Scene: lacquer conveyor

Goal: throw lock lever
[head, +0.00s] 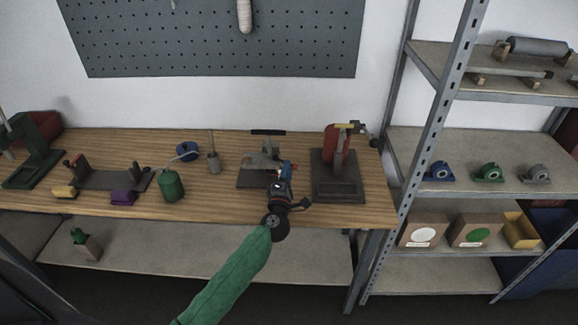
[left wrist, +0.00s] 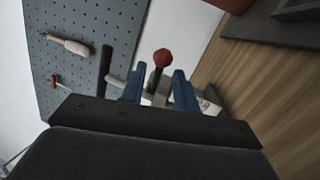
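A small bench device (head: 252,178) with a dark base, a pale grey body and a black bar on top stands at the middle of the wooden bench. Its lever has a red ball knob (left wrist: 162,57) on a dark stem. My left gripper (head: 286,168) is in front of the device, partly covering it. In the left wrist view, its two blue fingers (left wrist: 158,82) are apart, with the lever's stem between them and the knob just past the tips. I see space between the stem and the fingers. My right gripper is in neither view.
A dark press-like stand (head: 338,188) with a red part is close on the right. A pegboard (head: 210,40) hangs behind; metal shelves stand right.

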